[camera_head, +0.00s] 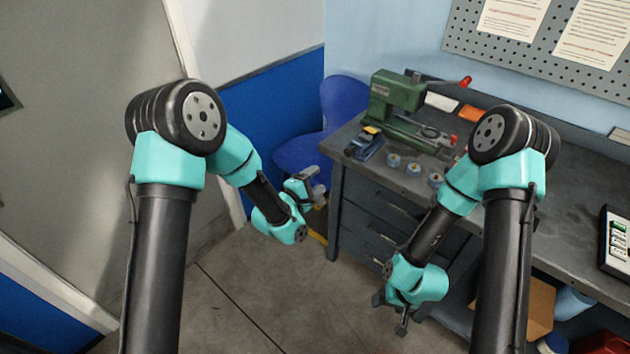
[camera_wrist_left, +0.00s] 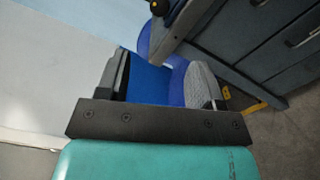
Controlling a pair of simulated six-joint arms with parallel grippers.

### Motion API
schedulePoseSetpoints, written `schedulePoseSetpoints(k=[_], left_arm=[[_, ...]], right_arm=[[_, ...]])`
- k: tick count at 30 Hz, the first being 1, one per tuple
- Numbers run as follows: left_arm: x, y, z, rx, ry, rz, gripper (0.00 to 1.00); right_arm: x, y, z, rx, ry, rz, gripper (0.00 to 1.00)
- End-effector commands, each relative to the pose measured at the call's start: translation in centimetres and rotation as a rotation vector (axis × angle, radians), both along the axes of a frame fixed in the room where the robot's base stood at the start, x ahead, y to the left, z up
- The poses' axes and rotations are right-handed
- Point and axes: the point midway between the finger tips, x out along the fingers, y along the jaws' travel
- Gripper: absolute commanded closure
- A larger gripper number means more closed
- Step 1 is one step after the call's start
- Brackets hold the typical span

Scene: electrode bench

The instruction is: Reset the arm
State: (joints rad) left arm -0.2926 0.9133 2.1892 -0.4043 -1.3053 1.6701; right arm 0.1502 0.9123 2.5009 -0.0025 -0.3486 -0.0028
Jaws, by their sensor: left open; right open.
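In the head view, my left gripper (camera_head: 308,186) is held in the air to the left of the workbench, in front of the blue chair (camera_head: 345,102). My right gripper (camera_head: 391,313) hangs low in front of the bench drawers, pointing down over the floor. It is open, and I see nothing held in it. Both arms are bent at the elbow and clear of each other.
The grey workbench (camera_head: 572,210) carries a green machine (camera_head: 396,92), a small blue device (camera_head: 366,143) and several small round parts (camera_head: 415,167). A keypad box (camera_head: 616,240) sits at the right. My right arm passes close before the bench edge. Floor (camera_head: 270,290) between the arms is clear.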

Motion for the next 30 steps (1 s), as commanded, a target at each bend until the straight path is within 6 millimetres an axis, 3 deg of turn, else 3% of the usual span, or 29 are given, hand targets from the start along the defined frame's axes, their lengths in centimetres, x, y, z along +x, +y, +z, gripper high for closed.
schedulePoseSetpoints(k=[10, 14, 17, 23, 30], left_arm=[[-0.1, 0.8, -0.9, 0.044, 0.006, 0.012, 0.39], [-0.6, 3.0, -3.5, 0.181, 0.023, 0.034, 0.39], [-1.7, 5.8, -6.6, 0.346, 0.051, 0.042, 0.39], [-5.9, 11.9, -13.2, 0.709, 0.133, -0.025, 0.39], [-13.6, 18.3, -19.3, 1.050, 0.240, -0.257, 0.39]], right_arm=[[0.0, 0.0, 0.0, 0.000, 0.000, 0.000, 0.31], [0.0, 0.0, 0.0, 0.000, 0.000, 0.000, 0.31], [0.0, 0.0, 0.0, 0.000, 0.000, 0.000, 0.31], [0.0, 0.0, 0.0, 0.000, 0.000, 0.000, 0.31], [0.0, 0.0, 0.0, 0.000, 0.000, 0.000, 0.31]])
